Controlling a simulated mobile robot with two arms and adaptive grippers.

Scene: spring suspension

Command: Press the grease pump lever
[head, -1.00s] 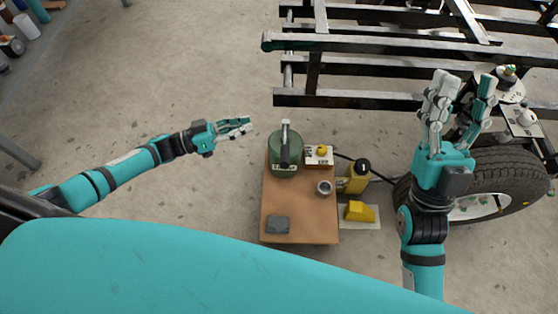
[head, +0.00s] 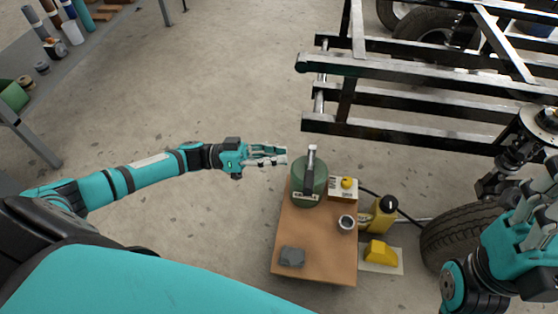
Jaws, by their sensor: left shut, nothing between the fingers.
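The grease pump (head: 310,188) is a dark green round can standing at the far end of a small brown table (head: 315,245). Its lever (head: 311,160) rises from the top with a pale grey upper end. My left gripper (head: 284,156) is shut and empty, pointing right, just left of the lever and apparently short of it in the picture; I cannot tell their difference in height. My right gripper (head: 540,205) is at the right edge, partly cut off, and its fingers are not clear enough to judge.
On the table are a white box with a yellow button (head: 347,183), a metal cup (head: 346,223) and a grey block (head: 292,256). Beside it stand a yellow bottle jack (head: 383,214) and a yellow wedge (head: 380,251). A dark steel frame (head: 420,140) and a tyre (head: 455,235) lie beyond.

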